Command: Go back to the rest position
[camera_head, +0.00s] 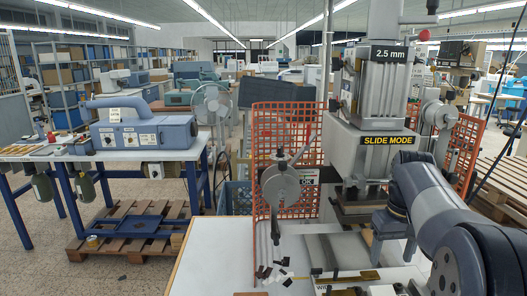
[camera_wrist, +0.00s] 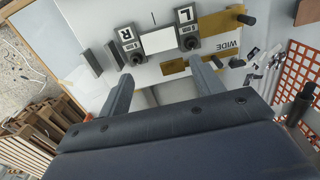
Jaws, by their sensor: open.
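My gripper (camera_head: 393,252) hangs from my arm at the right of the head view, in front of the stamping press (camera_head: 378,165) and above the white worktable (camera_head: 215,255). In the wrist view its two fingers (camera_wrist: 161,68) are spread apart with nothing between them. Beyond the fingertips lie two dark clamp blocks, marked L (camera_wrist: 185,15) and R (camera_wrist: 127,35), with a blank white piece (camera_wrist: 162,40) between them. My arm hides part of the press's right side.
The press has a round handwheel (camera_head: 281,187) at its left and an orange mesh guard (camera_head: 268,130) behind. Small dark and white pieces (camera_head: 275,272) lie on the table. The table's left part is clear. A blue-grey machine (camera_head: 145,133) stands on another bench at left.

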